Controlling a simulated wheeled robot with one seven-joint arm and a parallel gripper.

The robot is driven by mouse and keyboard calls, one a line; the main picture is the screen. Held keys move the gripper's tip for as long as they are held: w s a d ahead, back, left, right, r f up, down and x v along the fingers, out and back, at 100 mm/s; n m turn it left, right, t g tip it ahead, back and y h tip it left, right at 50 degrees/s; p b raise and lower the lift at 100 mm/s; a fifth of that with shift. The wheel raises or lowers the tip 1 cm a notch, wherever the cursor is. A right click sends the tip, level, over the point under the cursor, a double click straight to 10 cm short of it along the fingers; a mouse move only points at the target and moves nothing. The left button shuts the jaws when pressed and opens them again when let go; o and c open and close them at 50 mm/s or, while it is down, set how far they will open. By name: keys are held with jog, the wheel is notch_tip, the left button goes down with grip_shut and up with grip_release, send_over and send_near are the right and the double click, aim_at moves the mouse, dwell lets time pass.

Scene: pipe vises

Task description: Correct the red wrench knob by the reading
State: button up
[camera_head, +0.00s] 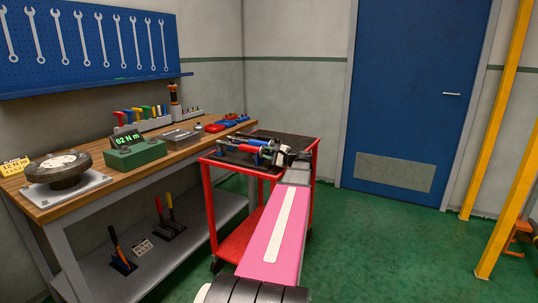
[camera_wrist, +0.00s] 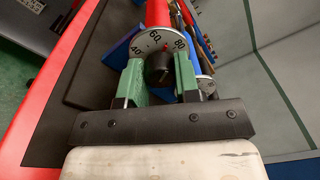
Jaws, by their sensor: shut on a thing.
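The red wrench (camera_wrist: 158,13) lies on the trolley top, its dial end facing my gripper. Its pale dial (camera_wrist: 135,48) shows 40, 60 and 80 around a black knob (camera_wrist: 158,68). My gripper (camera_wrist: 158,78) has its green fingers shut on this knob, one on each side. A blue wrench (camera_wrist: 205,78) with its own dial lies just to the right, partly hidden by the right finger. In the head view the red wrench (camera_head: 247,149) is small and partly hidden by my gripper. A green tester (camera_head: 134,154) on the bench displays 62 N m.
The red trolley (camera_head: 209,200) stands beside the wooden workbench (camera_head: 160,146). Green floor is open at right, before a blue door (camera_head: 415,90).

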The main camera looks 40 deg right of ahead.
jog(key=shift+m, duration=2.8)
jog(key=o, duration=0.9)
jog(key=shift+o, duration=0.2)
jog(key=shift+s, duration=0.1)
jog(key=v, duration=1)
jog(key=shift+s+r, duration=0.2)
jog(key=shift+s, duration=0.1)
jog(key=shift+d, duration=0.15)
